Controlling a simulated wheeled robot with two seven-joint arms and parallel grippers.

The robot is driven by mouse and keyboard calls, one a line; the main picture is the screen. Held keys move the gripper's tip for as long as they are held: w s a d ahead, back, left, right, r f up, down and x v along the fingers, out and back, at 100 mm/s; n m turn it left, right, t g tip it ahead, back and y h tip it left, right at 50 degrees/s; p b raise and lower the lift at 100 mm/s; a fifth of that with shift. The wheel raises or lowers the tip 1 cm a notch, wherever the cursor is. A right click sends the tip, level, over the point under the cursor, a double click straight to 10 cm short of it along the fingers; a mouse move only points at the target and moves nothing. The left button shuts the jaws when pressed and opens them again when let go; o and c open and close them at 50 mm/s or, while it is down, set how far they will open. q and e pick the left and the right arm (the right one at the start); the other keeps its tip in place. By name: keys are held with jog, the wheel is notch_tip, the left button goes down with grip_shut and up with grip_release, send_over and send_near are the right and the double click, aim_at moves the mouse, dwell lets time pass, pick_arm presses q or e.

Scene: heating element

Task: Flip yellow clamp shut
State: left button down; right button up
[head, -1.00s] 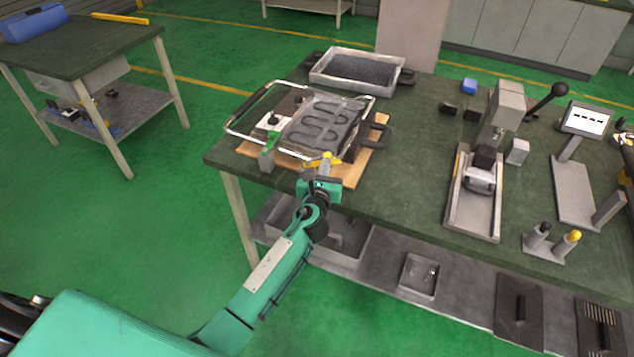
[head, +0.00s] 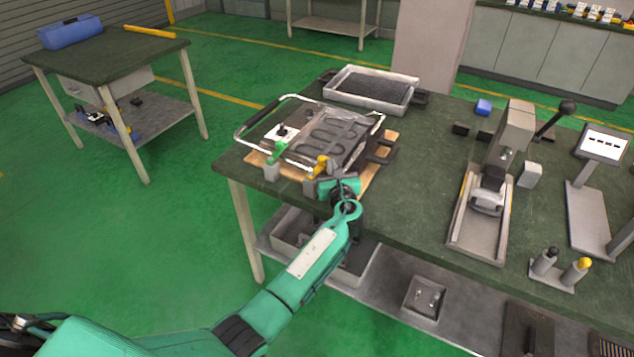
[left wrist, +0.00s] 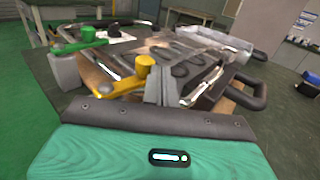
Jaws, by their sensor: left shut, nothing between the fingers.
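The yellow clamp (head: 320,166) stands at the front edge of the heating element fixture (head: 330,135). In the left wrist view the yellow clamp (left wrist: 135,78) has its lever reaching left and a round knob at its right end. My left gripper (head: 338,186) is shut and empty, just in front and to the right of the yellow clamp. Its fingers (left wrist: 160,85) show close beside the yellow knob; I cannot tell if they touch it. A green clamp (head: 277,152) stands to the left on the same fixture. My right gripper is not in view.
The fixture sits on a wooden board (head: 262,158) on the green-topped table (head: 410,190). A mesh tray (head: 372,88) lies behind it. A press stand (head: 490,190) is at the right. The table top between fixture and press is clear.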

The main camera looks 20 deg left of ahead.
pick_arm(q)
jog(key=shift+w+a, duration=0.25)
jog(key=shift+w, duration=0.05)
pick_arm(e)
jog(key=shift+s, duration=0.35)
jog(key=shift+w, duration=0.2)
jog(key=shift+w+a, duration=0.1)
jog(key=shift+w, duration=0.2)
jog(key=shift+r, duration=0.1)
